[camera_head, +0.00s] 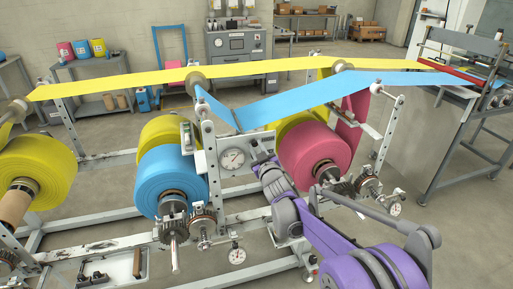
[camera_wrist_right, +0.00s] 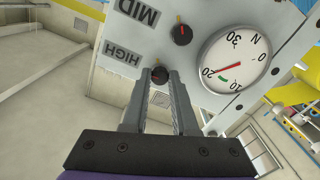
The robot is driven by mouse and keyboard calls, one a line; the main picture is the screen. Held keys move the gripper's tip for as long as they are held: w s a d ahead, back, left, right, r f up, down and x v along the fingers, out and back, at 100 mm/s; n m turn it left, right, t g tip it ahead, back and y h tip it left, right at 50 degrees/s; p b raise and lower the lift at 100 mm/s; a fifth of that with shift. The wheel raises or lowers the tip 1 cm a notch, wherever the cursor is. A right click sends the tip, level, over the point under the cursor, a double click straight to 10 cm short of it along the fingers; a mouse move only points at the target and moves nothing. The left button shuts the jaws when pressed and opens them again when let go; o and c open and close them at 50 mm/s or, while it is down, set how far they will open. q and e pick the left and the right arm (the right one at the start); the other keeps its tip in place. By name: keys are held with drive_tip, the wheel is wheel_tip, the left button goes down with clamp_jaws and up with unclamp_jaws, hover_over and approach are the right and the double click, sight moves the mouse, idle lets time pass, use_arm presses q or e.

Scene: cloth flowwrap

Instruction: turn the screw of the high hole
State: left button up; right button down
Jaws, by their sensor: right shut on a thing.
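In the right wrist view the high screw (camera_wrist_right: 159,72), a small dark knob with a red-orange mark, sits beside the HIGH label (camera_wrist_right: 122,54) on a light grey panel (camera_wrist_right: 205,18). My right gripper (camera_wrist_right: 161,82) is shut on this screw, with its two fingers on either side of the knob. A similar mid screw (camera_wrist_right: 182,34) sits near the MID label (camera_wrist_right: 145,13). The round gauge (camera_wrist_right: 232,62) has its red needle near 20, beside a short green band. In the head view my right gripper (camera_head: 257,150) is at the panel, right of the gauge (camera_head: 233,159). My left gripper is out of view.
A blue web (camera_head: 300,96) and a yellow web (camera_head: 250,69) run above the panel. A blue roll (camera_head: 168,180) stands left of it and a pink roll (camera_head: 312,152) right of it. Gears and shafts (camera_head: 201,222) stick out below.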

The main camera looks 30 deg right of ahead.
drive_tip(key=n, duration=0.4)
drive_tip(key=shift+n+p, duration=0.3)
drive_tip(key=n, duration=0.3)
drive_tip(key=shift+n+p, duration=0.3)
drive_tip(key=shift+n, duration=0.1)
drive_tip(key=n+p, duration=0.1)
drive_tip(key=n, duration=0.3)
drive_tip(key=shift+r, duration=0.1)
drive_tip(key=shift+n+p, duration=0.35)
drive_tip(key=shift+n, duration=1.35)
drive_tip(key=c, duration=0.7)
unclamp_jaws()
drive_tip(key=shift+s, duration=0.15)
